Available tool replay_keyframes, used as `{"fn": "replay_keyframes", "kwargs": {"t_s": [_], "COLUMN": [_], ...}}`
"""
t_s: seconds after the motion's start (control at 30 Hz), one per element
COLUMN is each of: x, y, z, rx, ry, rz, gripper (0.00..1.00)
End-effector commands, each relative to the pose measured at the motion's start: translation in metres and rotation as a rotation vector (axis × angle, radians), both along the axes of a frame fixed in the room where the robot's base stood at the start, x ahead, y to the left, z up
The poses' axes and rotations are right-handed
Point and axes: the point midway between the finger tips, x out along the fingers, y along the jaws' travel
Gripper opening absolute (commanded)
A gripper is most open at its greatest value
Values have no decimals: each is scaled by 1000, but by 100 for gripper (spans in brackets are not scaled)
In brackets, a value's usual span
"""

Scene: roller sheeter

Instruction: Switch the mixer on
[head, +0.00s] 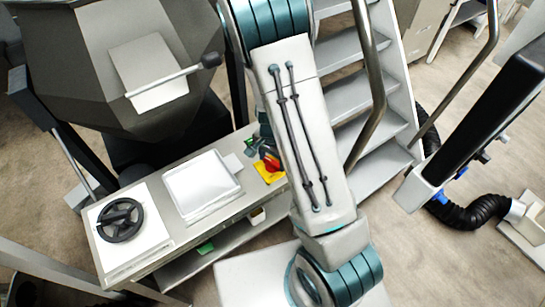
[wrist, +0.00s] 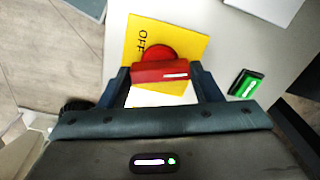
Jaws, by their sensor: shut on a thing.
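The red rotary switch (wrist: 160,53) sits on a yellow plate (wrist: 190,45) with the word OFF readable beside it. Its red handle (wrist: 160,72) lies crosswise between the fingers of my gripper (wrist: 162,77), which is shut on it. A green push button (wrist: 246,84) is to the right of the switch, apart from my gripper. In the head view the yellow plate (head: 268,172) shows at the right end of the machine's top. My arm covers most of my gripper there. The large dark grey hopper (head: 70,75) stands at the upper left.
A black handwheel (head: 120,220) and a white square panel (head: 201,184) are on the machine top left of the switch. Metal stairs (head: 370,130) with handrails rise behind my arm. A black hose (head: 475,212) lies on the floor at right.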

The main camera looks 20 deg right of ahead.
Motion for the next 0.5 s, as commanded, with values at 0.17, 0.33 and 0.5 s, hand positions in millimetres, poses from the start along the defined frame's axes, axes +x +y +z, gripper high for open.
{"fn": "replay_keyframes", "kwargs": {"t_s": [0.17,0.33,0.5], "x": [0,1,1], "y": [0,0,0], "z": [2,1,1], "rx": [1,0,0], "ry": [-1,-1,-2], "rz": [-143,-250,-322], "gripper": [35,35,35]}}
